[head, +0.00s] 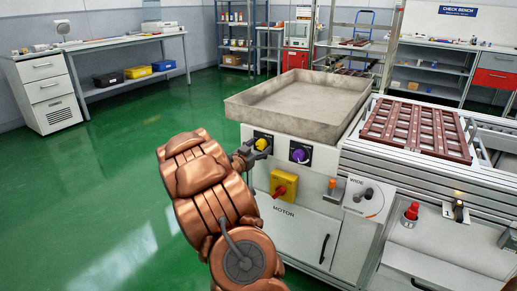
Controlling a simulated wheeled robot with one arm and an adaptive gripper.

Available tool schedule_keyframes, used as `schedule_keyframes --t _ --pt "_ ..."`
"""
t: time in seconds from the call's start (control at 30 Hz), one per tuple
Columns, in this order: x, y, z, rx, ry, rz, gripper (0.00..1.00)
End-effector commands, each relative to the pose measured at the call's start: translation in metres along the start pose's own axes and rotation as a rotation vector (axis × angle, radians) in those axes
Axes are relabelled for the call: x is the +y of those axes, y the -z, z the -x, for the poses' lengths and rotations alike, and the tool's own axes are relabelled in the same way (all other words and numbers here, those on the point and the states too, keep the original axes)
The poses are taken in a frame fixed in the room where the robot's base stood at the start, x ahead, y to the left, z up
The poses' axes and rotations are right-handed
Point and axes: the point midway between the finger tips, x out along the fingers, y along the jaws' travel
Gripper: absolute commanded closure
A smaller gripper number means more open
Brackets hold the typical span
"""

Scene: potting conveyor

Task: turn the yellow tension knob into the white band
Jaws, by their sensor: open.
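The yellow knob (261,144) sits on a dark plate on the front panel of the white machine (318,205), below the grey tray. My gripper (252,151) is at the panel just left of the yellow knob, its dark fingers open. It partly covers the knob's plate. I cannot tell whether a finger touches the knob. The white band and the knob's pointer are too small or hidden to make out.
A purple knob (298,155) is close on the right. A yellow motor switch (284,185) with a red handle sits below. A grey tray (250,113) overhangs the panel. A brown slatted tray (376,131) lies on the conveyor. Green floor (110,200) on the left is clear.

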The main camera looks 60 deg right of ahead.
Motion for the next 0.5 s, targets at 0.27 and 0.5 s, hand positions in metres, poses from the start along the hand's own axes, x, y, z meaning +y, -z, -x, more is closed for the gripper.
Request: schedule_keyframes --t 0.27,0.5 --pt "0.0000 -0.0002 0.0003 0.000 0.000 0.000 0.51" --pt "0.0000 -0.0002 0.0004 0.000 0.000 0.000 0.76"
